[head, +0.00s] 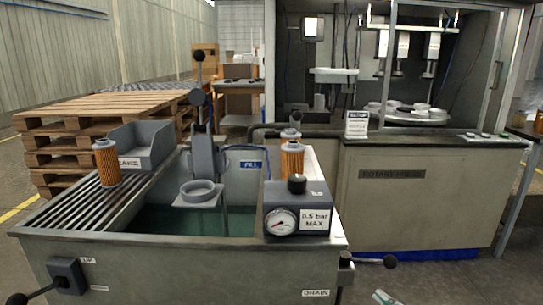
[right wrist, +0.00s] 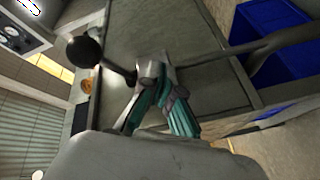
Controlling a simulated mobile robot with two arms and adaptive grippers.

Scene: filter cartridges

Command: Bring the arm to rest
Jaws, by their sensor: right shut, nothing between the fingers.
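My left gripper is not in view.
An orange filter cartridge (head: 107,162) stands on the tank's slatted rack, another (head: 292,160) behind the pressure gauge box (head: 297,211). A crank handle (head: 66,276) sticks out at front left. The rotary press cabinet (head: 415,200) stands at right. Floor right of the tank looks clear.

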